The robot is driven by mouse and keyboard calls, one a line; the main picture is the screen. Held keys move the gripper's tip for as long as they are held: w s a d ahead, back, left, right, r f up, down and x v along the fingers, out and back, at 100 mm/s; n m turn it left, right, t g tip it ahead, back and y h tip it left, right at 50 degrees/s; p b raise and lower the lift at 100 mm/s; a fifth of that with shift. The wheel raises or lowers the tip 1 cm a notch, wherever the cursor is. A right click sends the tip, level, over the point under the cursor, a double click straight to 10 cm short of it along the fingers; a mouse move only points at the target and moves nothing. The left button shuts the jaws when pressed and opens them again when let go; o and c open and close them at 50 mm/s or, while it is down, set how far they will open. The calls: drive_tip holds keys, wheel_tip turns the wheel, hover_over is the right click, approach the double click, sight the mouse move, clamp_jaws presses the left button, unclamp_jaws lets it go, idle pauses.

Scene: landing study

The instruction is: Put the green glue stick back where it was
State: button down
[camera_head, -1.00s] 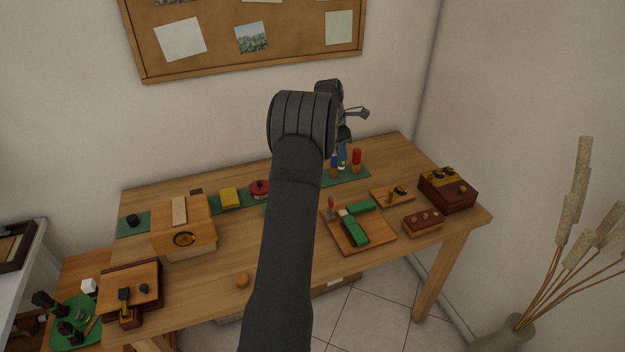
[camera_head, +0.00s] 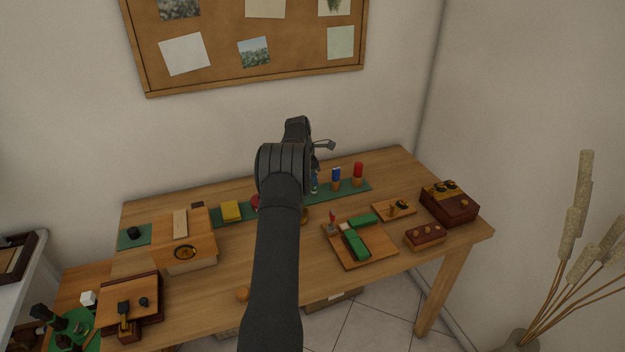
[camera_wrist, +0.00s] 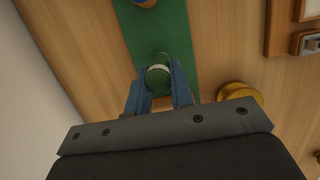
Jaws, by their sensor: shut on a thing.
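My gripper (camera_wrist: 158,82) is shut on the green glue stick (camera_wrist: 158,70), a green cylinder with a pale round end, seen between the blue fingers in the wrist view. A strip of tan wood shows just behind it; I cannot tell whether the stick touches it. In the head view my arm hides most of the stick, and the fingertips (camera_head: 314,183) are over the green mat (camera_head: 350,189). A blue glue stick (camera_head: 336,174) and a red glue stick (camera_head: 358,170) stand upright in wooden holders on the mat, right of my gripper.
A round gold-coloured thing (camera_wrist: 241,93) is beside the mat, close to my gripper. A wooden tray (camera_head: 372,256) with green blocks is in front. A yellow block (camera_head: 231,210) and a red round thing, partly hidden by my arm, are to the left.

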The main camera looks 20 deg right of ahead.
drive_tip(key=shift+f, duration=0.4)
drive_tip(key=shift+f, duration=0.15)
drive_tip(key=c, duration=1.3)
unclamp_jaws()
drive_tip(key=shift+o, duration=0.2)
drive_tip(key=v, duration=1.2)
